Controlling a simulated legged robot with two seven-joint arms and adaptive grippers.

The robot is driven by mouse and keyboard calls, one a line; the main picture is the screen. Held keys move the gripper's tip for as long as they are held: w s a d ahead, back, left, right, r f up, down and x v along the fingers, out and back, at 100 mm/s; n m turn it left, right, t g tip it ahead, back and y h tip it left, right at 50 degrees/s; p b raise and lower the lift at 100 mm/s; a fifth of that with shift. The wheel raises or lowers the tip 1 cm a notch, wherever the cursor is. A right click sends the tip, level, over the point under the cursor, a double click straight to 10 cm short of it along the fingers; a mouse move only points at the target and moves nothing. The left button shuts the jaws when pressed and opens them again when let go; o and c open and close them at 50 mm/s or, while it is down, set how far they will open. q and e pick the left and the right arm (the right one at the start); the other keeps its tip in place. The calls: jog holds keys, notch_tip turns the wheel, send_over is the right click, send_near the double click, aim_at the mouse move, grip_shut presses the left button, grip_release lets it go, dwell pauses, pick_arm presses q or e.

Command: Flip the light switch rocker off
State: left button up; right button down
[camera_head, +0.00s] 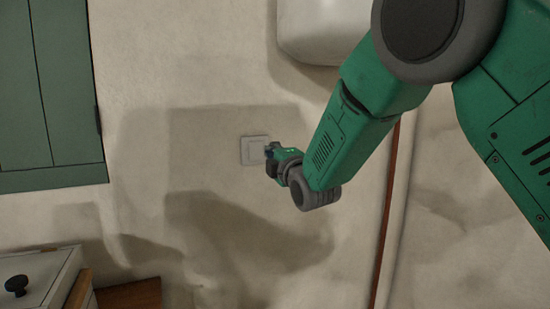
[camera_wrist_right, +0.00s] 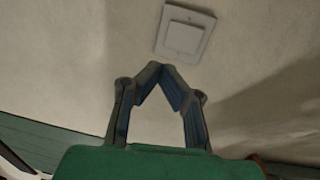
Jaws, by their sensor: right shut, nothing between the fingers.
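The light switch (camera_head: 254,150) is a small white square plate with a rocker, on the pale wall in the middle of the head view. In the right wrist view the light switch (camera_wrist_right: 186,32) shows whole at the top, just beyond the fingertips. My right gripper (camera_head: 269,152) is at the right edge of the switch in the head view, partly overlapping it. In the wrist view my right gripper (camera_wrist_right: 162,70) has its fingertips together with nothing between them. A small strip of wall shows between tips and plate; I cannot tell whether they touch. My left gripper is not in view.
A green shutter or cabinet door (camera_head: 50,95) is at the upper left. A white rounded fixture (camera_head: 318,30) is on the wall above. A brown vertical pipe or strip (camera_head: 388,220) runs down the wall at right. A white drawer unit (camera_head: 40,275) stands at lower left.

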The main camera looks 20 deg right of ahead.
jog(key=s, duration=0.2)
jog(key=shift+s+d, duration=0.35)
jog(key=shift+d, duration=0.05)
jog(key=shift+s+a+r, duration=0.1)
jog(key=shift+s+a, duration=0.05)
jog(key=s+d+f+m+g, duration=0.1)
jog(key=s+f+m+g, duration=0.3)
jog(key=f, duration=0.8)
jog(key=s+d+f+m+g+b, duration=0.15)
jog(key=s+f, duration=0.45)
jog(key=f, duration=0.6)
jog(key=s+f+m+g, duration=0.3)
jog(key=s+f+g, duration=0.15)
jog(key=f, duration=0.65)
jog(key=s+f+m+g, duration=0.3)
jog(key=s+f, duration=0.2)
jog(key=s, duration=0.6)
jog(key=s+f+m+g, duration=0.2)
jog(key=s+f, duration=0.4)
jog(key=s, duration=0.5)
jog(key=s+f+m+g, duration=0.3)
jog(key=s+f, duration=0.3)
jog(key=s, duration=0.5)
jog(key=shift+s+d+m+g+h+b, duration=0.25)
jog(key=shift+d+m+g+h+b, duration=0.1)
jog(key=shift+m, duration=0.4)
